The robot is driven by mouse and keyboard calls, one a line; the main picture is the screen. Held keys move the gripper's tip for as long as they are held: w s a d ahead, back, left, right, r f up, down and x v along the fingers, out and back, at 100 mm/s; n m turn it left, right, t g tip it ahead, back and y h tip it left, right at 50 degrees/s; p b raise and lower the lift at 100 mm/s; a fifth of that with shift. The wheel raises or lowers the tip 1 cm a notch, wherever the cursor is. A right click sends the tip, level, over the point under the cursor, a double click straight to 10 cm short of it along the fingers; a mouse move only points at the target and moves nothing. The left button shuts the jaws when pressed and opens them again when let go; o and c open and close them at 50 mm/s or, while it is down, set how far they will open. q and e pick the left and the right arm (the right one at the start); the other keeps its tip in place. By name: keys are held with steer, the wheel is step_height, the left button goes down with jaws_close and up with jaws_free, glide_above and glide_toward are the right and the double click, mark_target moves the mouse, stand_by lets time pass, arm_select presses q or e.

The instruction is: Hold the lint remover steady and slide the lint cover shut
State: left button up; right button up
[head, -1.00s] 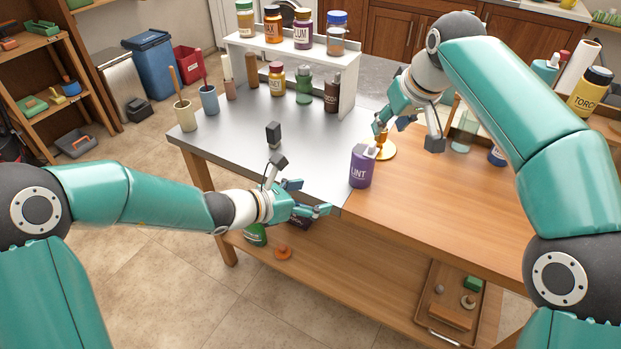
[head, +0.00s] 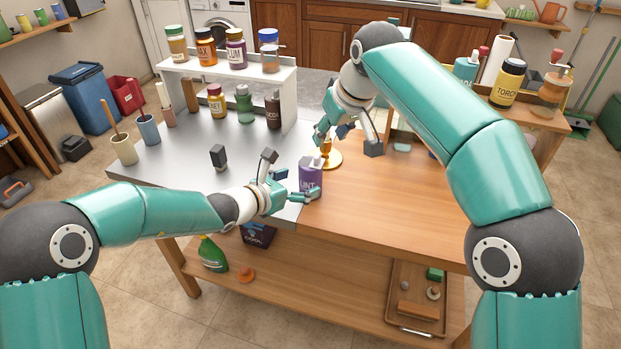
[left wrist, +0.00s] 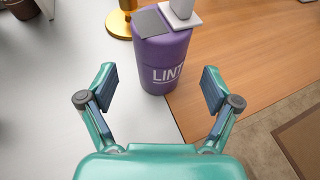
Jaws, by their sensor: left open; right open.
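The lint remover (head: 311,176) is a purple container marked LINT, standing upright near the seam of grey and wood tabletop. It also shows in the left wrist view (left wrist: 163,62). Its top has a dark grey flat patch (left wrist: 152,22) and a pale raised piece (left wrist: 182,10), cut off by the frame edge; I cannot tell how far the cover is slid. My left gripper (head: 293,186) is open and empty, its fingers (left wrist: 158,90) just short of the container and to either side of it. My right gripper (head: 331,136) is open above and behind the lint remover.
A gold stand (head: 330,157) is close behind the lint remover. A small dark block-like object (head: 218,157) stands on the grey top. A white shelf (head: 288,105) with several bottles is at the back. The wood top (head: 400,190) at right is mostly clear.

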mark_target(310, 179)
arm_select(q)
steer(key=shift+x, duration=2.5)
steer(key=c, duration=1.4)
steer(key=shift+o, duration=0.2)
steer(key=o, duration=0.7)
steer(key=c, duration=0.5)
